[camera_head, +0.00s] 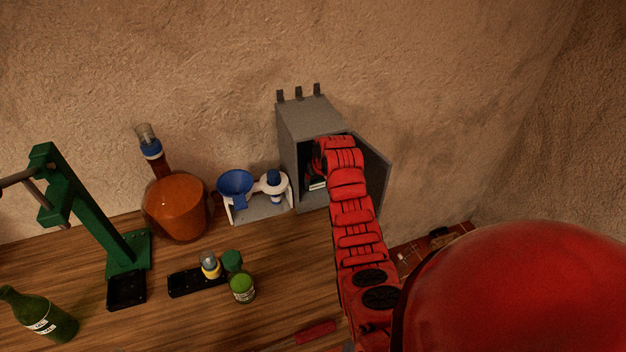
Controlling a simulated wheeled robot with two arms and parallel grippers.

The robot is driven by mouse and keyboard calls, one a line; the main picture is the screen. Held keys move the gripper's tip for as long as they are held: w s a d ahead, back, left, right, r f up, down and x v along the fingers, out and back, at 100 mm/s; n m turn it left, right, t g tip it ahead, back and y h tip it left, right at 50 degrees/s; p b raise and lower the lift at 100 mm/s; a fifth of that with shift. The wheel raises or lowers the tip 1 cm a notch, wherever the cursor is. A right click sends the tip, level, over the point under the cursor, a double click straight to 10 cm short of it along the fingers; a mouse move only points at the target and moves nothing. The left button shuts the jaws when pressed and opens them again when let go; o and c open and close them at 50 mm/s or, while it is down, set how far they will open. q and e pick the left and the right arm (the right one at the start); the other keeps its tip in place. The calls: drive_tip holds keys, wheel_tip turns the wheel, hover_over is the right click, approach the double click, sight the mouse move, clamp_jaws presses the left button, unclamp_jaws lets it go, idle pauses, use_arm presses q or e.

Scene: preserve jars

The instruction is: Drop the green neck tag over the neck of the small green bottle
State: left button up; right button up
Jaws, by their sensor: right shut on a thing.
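My right arm reaches into the open grey cabinet (308,120). My right gripper (319,164) is at the opening, largely hidden by its own wrist. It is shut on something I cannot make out. I cannot identify the green neck tag in this view. A dark green bottle (42,316) with a white label is at the far left of the table. A small green container (242,285) with a pale label stands near the table's middle, by a dark green round piece (232,260). I cannot tell which is the small green bottle. My left gripper is out of view.
The cabinet door (374,170) stands open to the right. Bare wood shows at the front.

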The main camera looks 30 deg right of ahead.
drive_tip(key=shift+c, duration=1.2)
drive_tip(key=shift+w+r+b, duration=0.1)
drive_tip(key=shift+r+b, duration=0.55)
drive_tip(key=shift+b, duration=0.25)
drive_tip(key=shift+s, duration=0.4)
drive_tip(key=s, duration=0.2)
drive_tip(key=s+a+b, duration=0.1)
drive_tip(key=s, duration=0.1)
drive_tip(key=shift+s+b, duration=0.3)
drive_tip(key=s+a+p, duration=0.3)
drive_tip(key=s+p, duration=0.1)
drive_tip(key=s, duration=0.8)
drive_tip(key=shift+s, duration=0.15)
drive_tip(key=shift+a+r, duration=0.1)
